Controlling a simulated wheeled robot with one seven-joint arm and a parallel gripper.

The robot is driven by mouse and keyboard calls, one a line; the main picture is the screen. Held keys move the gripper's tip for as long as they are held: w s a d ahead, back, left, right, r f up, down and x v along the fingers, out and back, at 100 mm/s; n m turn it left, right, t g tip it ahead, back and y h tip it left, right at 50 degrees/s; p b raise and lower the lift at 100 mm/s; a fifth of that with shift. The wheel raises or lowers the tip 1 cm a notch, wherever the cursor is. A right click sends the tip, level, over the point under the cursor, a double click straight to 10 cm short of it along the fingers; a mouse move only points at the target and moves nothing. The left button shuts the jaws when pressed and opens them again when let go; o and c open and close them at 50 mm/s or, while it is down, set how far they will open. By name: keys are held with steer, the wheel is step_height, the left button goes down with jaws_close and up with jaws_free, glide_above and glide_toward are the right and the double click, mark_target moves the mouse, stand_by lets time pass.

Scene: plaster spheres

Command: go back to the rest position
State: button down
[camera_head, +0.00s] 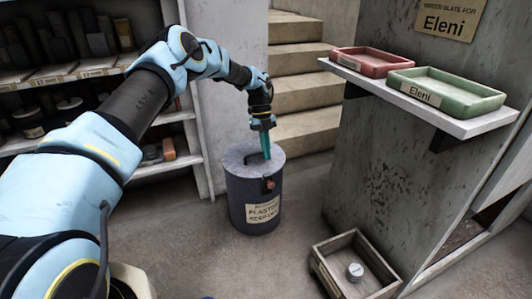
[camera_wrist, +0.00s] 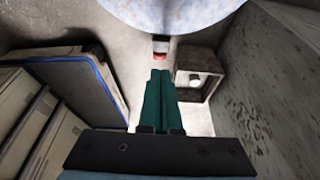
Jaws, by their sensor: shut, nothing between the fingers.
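My gripper (camera_head: 266,143) has teal fingers that are shut with nothing between them. In the head view it points down over the lid of a dark cylindrical bin (camera_head: 249,190). I cannot tell whether the fingertips touch the lid. In the wrist view my gripper (camera_wrist: 160,75) shows its fingers together, and the pale round lid (camera_wrist: 170,12) is at the top edge. My blue and black arm reaches in from the left of the head view.
A shelf holds a red tray (camera_head: 372,62) and a green tray (camera_head: 450,92) labelled Eleni. A wooden crate (camera_head: 322,268) with a small pale object (camera_head: 355,271) stands on the floor. Stone steps (camera_head: 300,95) rise behind. Bookshelves (camera_head: 80,70) stand left. Floor (camera_head: 185,235) left of the bin is clear.

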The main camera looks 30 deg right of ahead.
steer(key=a+r+n+t, duration=0.1)
steer(key=a+r+n, duration=0.45)
steer(key=a, duration=0.25)
steer(key=w+a+r+n+t, duration=0.1)
steer(key=a+r+n, duration=0.3)
steer(key=a+n, duration=0.25)
steer(key=a+r+n+t, duration=0.1)
steer(key=a+r+n, duration=0.35)
steer(key=a, duration=0.45)
steer(key=s+a+r+n+t, duration=0.1)
steer(key=s+a+r+n, duration=0.1)
steer(key=s+a+n, duration=0.7)
steer(key=s+a+r+n+t, duration=0.15)
steer(key=s+a+n, duration=0.45)
steer(key=a+n, duration=0.6)
step_height(320, 180, up, 28)
steer(key=m+p, duration=0.1)
steer(key=p, duration=2.6)
steer(key=shift+w+a+h, duration=0.35)
steer(key=shift+w+h, duration=0.05)
steer(key=shift+w, duration=0.05)
